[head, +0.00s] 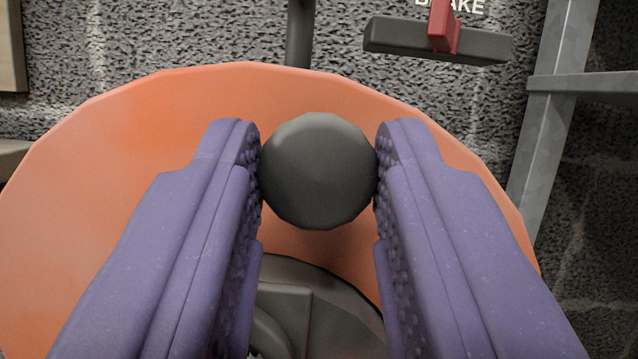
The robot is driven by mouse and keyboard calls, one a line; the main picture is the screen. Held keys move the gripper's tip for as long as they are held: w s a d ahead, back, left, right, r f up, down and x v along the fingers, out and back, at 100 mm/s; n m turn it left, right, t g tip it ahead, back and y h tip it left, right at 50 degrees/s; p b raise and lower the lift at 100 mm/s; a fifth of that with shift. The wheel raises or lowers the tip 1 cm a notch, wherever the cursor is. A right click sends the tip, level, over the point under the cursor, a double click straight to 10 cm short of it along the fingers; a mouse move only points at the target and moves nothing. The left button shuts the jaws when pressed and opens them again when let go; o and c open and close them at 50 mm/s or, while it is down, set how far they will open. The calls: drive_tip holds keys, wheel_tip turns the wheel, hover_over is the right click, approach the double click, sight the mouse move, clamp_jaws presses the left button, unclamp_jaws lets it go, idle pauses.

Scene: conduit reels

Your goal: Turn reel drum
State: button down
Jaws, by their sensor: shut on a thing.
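The reel drum shows as a large orange disc (120,150) that fills the middle of the head view. A dark grey round knob (318,170) stands out in front of the upper part of the disc. My gripper (318,168) has two purple fingers with studded pads, one on each side of the knob. The fingers are shut on the knob, and both tips touch it. A grey round hub (330,300) shows below, between the fingers. The fingers hide parts of the disc and hub.
A dark bar with a red lever (443,28) sits at the top right under a partly cut-off label ending in "AKE". A grey metal frame (548,110) stands at the right. A dark post (299,35) rises behind the disc. The wall (180,35) behind is rough and grey.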

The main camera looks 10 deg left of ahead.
drive_tip(key=s+a+f+n+g+y+b, duration=0.1)
drive_tip(key=a+n+g+y, duration=0.3)
drive_tip(key=a+n, duration=0.4)
drive_tip(key=shift+s+f+n+y+b, duration=0.4)
drive_tip(key=shift+s+n, duration=0.3)
drive_tip(key=shift+n, duration=1.4)
drive_tip(key=c, duration=0.8)
unclamp_jaws()
drive_tip(key=p+v, duration=0.3)
drive_tip(key=v, duration=0.4)
drive_tip(key=shift+s+d+f, duration=0.1)
drive_tip(key=shift+s+d, duration=0.05)
drive_tip(key=shift+s, duration=0.2)
